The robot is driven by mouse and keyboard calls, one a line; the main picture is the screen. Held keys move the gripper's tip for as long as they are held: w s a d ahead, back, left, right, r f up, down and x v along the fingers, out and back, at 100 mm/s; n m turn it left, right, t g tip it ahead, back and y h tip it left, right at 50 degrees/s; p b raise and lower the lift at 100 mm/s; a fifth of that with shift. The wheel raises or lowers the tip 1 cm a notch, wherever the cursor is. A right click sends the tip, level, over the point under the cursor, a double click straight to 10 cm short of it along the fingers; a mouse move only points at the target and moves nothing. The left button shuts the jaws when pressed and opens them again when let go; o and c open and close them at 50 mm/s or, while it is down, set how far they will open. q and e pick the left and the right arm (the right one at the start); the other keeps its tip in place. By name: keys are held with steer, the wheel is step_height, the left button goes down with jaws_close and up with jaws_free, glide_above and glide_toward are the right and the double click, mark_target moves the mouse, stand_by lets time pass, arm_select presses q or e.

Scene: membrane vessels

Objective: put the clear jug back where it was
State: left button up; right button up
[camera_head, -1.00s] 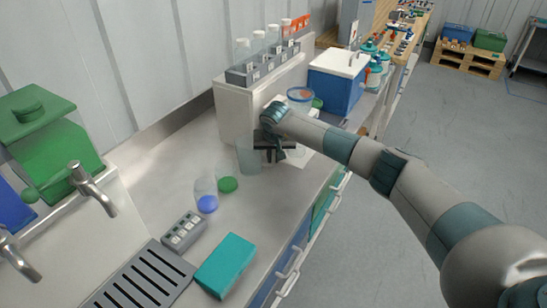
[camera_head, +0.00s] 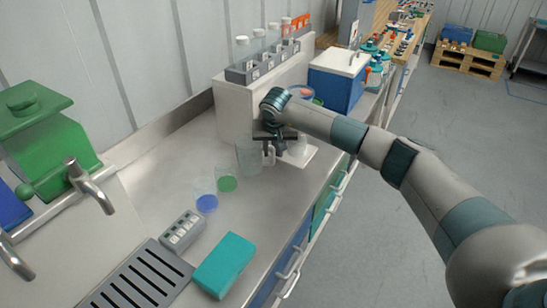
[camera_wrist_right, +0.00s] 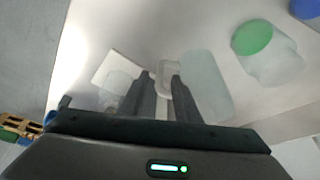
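The clear jug (camera_head: 248,157) stands upright on the steel counter, with its handle (camera_head: 269,154) on its right side. My right gripper (camera_head: 277,146) points down at the handle. In the right wrist view, the fingers (camera_wrist_right: 161,82) are apart on either side of the pale handle (camera_wrist_right: 164,71), and the jug body (camera_wrist_right: 208,84) is just to their right. The fingers look open; contact with the handle is hard to make out. A white pad (camera_head: 309,155) lies right of the jug, with a clear vessel (camera_head: 298,147) by it, partly behind the gripper. My left gripper is out of view.
A green-bottomed clear vessel (camera_head: 227,182) and a blue-bottomed one (camera_head: 207,203) stand in front of the jug. The pale box with the tube rack (camera_head: 262,68) rises behind. A blue cooler (camera_head: 336,86) is further right. A teal box (camera_head: 224,264) lies in front.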

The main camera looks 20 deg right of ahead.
steer(key=b+v, duration=0.2)
steer(key=v, duration=0.5)
steer(key=shift+s+r, duration=0.2)
steer(key=shift+r, duration=0.15)
steer(key=shift+a, duration=0.1)
